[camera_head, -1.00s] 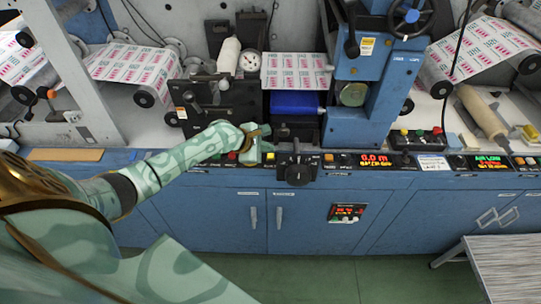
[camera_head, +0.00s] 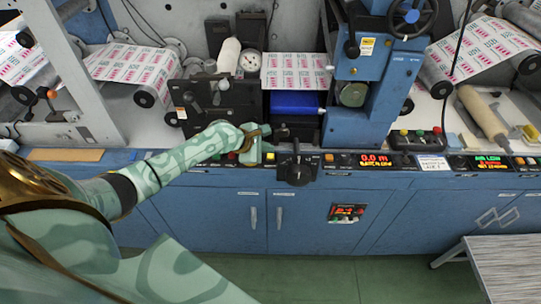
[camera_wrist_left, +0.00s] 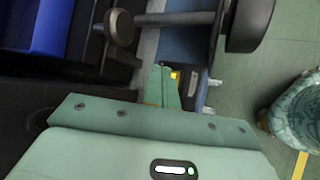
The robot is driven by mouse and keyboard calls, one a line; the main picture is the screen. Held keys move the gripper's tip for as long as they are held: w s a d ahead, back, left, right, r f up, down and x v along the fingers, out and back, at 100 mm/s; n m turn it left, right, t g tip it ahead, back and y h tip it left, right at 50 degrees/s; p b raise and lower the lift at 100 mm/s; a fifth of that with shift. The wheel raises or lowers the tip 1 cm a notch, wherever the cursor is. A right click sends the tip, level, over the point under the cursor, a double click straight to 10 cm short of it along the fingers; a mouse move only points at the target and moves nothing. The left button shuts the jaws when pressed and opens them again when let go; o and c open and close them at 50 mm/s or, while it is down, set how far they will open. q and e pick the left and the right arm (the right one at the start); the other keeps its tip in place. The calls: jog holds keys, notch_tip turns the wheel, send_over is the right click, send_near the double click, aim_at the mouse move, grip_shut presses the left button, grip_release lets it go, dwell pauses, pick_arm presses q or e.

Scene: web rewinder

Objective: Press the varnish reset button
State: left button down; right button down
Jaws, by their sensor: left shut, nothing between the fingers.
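My left gripper (camera_head: 254,154) is shut and empty, fingertips pointing down at the control strip along the front of the blue machine. In the left wrist view the shut fingers (camera_wrist_left: 163,86) sit beside a small yellow-lit button (camera_wrist_left: 175,75). The yellow button (camera_head: 270,157) shows just right of the fingers in the head view. A red button (camera_head: 232,155) is to their left. I cannot read which button is the varnish reset, and the fingers hide part of the strip. Contact cannot be told. My right gripper is not in view.
A black lever unit (camera_head: 295,168) stands out from the strip just right of the gripper. Further right are an orange button (camera_head: 329,158) and a red-digit display (camera_head: 375,160). A blue block (camera_head: 295,103) lies behind. The green floor (camera_head: 300,270) in front is clear.

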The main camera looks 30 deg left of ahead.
aim_at(267, 157)
pick_arm(q)
jog(key=shift+f, duration=0.1)
dwell(0.4)
jog(key=shift+f, duration=0.25)
jog(key=shift+f, duration=0.55)
dwell(0.6)
dwell(0.4)
jog(key=shift+r+p, duration=0.95)
jog(key=shift+p, duration=0.25)
notch_tip(267, 157, up, 5)
jog(key=p, duration=0.6)
jog(key=shift+r, duration=0.1)
